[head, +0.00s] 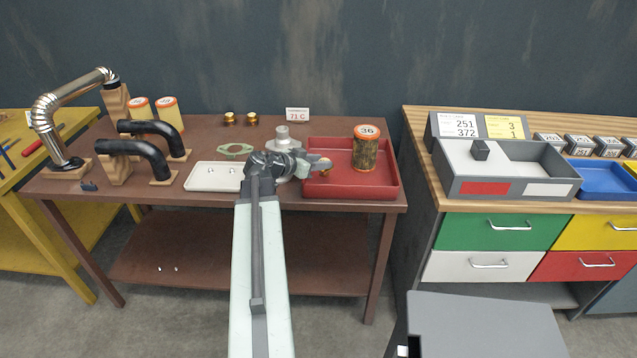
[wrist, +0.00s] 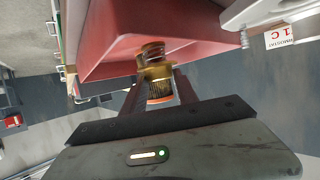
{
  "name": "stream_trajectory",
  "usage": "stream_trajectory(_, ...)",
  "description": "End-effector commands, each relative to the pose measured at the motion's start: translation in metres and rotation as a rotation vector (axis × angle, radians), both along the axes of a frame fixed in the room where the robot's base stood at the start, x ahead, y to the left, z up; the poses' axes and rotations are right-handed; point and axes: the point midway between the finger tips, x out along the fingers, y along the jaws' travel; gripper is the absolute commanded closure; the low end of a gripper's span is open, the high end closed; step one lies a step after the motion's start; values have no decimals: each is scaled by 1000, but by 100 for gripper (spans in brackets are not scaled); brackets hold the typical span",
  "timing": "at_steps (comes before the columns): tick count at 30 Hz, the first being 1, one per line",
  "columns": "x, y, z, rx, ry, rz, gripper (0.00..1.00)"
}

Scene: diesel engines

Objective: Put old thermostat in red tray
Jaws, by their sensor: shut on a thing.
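My gripper (head: 312,166) is over the left part of the red tray (head: 350,192) in the head view. It is shut on a small brass-coloured piece, the old thermostat (head: 325,163), mostly hidden by the jaws. In the wrist view the thermostat (wrist: 153,68) sits between the two fingers (wrist: 158,84), with the red tray (wrist: 150,22) around and behind it. I cannot tell whether it touches the tray floor. Two similar brass pieces (head: 240,118) stand at the back of the brown table.
A filter labelled 36 (head: 366,149) stands in the tray, right of my gripper. A grey metal housing (head: 283,141) is just behind my gripper. A white tray (head: 215,177), a green gasket (head: 236,150) and black hoses (head: 140,155) are to the left.

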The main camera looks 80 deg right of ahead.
Motion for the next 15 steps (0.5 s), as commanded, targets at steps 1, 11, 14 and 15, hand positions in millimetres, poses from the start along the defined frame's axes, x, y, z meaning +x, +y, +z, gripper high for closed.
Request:
stream_trajectory(1,0,0,0,0,0,0,100)
stream_trajectory(11,1,0,-40,0,0,1,100)
stream_trajectory(14,1,0,-35,0,0,1,100)
stream_trajectory(15,1,0,-35,0,0,1,100)
